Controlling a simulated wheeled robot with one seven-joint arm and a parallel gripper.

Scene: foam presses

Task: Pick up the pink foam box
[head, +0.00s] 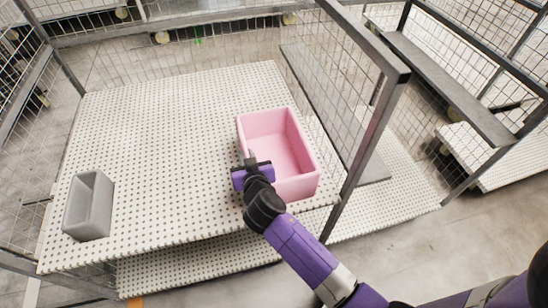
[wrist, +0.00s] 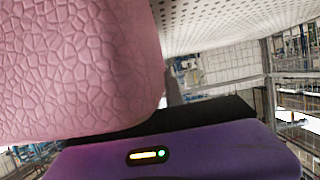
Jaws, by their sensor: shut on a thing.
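The pink foam box (head: 302,188) is an open-topped, thick-walled box on the right part of a white perforated shelf (head: 165,130). My gripper (head: 250,160) is at the box's near left wall and is shut on it. In the wrist view, the box's textured pink wall (wrist: 75,65) fills the left side, right against my purple gripper body (wrist: 215,150). The fingertips are mostly hidden. I cannot tell whether the box's base touches the shelf.
A grey foam box (head: 88,205) stands at the shelf's left end. A grey metal post (head: 370,140) and wire mesh panels stand close to the right of the pink box. The shelf between the two boxes is clear. A lower perforated shelf (head: 180,270) lies beneath.

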